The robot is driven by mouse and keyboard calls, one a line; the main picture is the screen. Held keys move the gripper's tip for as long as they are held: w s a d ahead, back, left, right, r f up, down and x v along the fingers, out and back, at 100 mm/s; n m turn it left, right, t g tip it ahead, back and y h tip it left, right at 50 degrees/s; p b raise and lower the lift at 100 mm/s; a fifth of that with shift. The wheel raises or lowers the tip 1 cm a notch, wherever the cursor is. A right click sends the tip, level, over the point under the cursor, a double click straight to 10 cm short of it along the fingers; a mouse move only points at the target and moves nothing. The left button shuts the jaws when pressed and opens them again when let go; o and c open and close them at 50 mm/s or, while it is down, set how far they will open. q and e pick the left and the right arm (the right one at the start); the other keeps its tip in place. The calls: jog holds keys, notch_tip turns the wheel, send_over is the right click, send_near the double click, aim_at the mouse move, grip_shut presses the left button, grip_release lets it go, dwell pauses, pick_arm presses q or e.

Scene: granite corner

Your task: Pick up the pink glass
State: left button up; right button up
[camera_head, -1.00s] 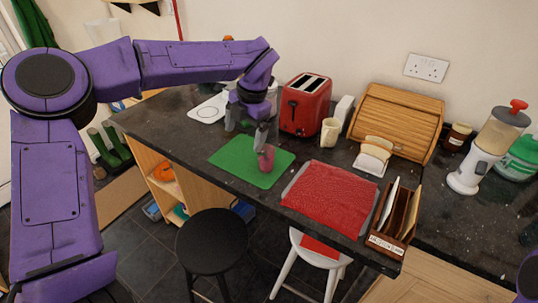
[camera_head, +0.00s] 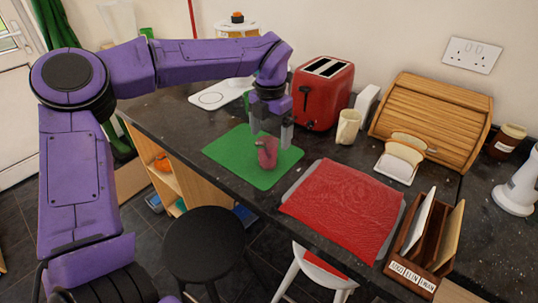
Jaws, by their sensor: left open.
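The pink glass (camera_head: 267,153) stands on the green mat (camera_head: 225,152) near the counter's front edge. My left gripper (camera_head: 271,133) points down over the glass with its jaws open. Its fingers come down to about the height of the glass's rim, and one finger hides part of the glass. I cannot tell whether a finger touches it. My right gripper is out of the picture.
A red toaster (camera_head: 323,93) stands behind the mat, with a cream mug (camera_head: 348,126) beside it. A red cloth (camera_head: 343,209) on a grey tray lies to the right. A bread box (camera_head: 432,118) and a letter rack (camera_head: 424,244) stand farther right. Stools stand below the counter.

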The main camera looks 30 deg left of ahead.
aim_at(268, 154)
pick_arm(q)
jog(key=f, duration=0.3)
jog(key=f+p, duration=0.1)
jog(key=f, duration=0.1)
jog(key=shift+s+a+f, duration=0.15)
jog(key=shift+s+a, duration=0.1)
jog(key=c, duration=1.2)
